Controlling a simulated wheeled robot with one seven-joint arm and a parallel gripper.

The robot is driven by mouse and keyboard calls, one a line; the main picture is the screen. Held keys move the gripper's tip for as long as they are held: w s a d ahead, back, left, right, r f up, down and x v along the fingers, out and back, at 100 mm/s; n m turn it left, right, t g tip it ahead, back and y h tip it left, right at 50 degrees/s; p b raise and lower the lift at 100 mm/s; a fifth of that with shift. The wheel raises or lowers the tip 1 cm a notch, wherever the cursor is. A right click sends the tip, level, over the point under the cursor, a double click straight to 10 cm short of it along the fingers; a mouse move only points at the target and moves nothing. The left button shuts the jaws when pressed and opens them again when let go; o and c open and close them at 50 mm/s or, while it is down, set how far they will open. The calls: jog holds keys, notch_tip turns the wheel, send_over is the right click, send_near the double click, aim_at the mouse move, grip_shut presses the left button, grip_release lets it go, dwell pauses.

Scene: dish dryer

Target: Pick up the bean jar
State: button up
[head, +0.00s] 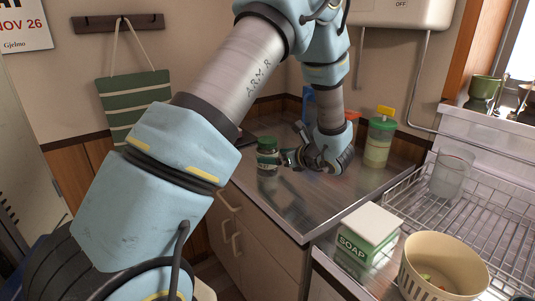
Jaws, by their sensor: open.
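A small dark green jar (267,156) with a dark lid and a pale label stands upright on the metal counter. I take it as the bean jar, though its label is too small to read. My gripper (289,157) is low over the counter, just right of the jar, with its fingers pointing left towards it. The gripper is open. I cannot tell whether the fingertips touch the jar or stop short of it.
A pale green bottle (378,143) with a yellow top stands right of my gripper. Blue and red things show partly behind my arm. A soap box (369,232), a cream basket (440,263) and a wire dish rack (492,203) are nearer right. The counter's front (305,210) is clear.

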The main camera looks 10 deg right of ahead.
aim_at(267, 154)
jog(key=p+x, duration=0.1)
jog(key=x, duration=0.3)
jog(key=shift+w, duration=0.1)
jog(key=shift+a, duration=0.1)
jog(key=shift+c, duration=0.2)
grip_shut()
dwell(0.4)
jog(key=shift+r, duration=0.1)
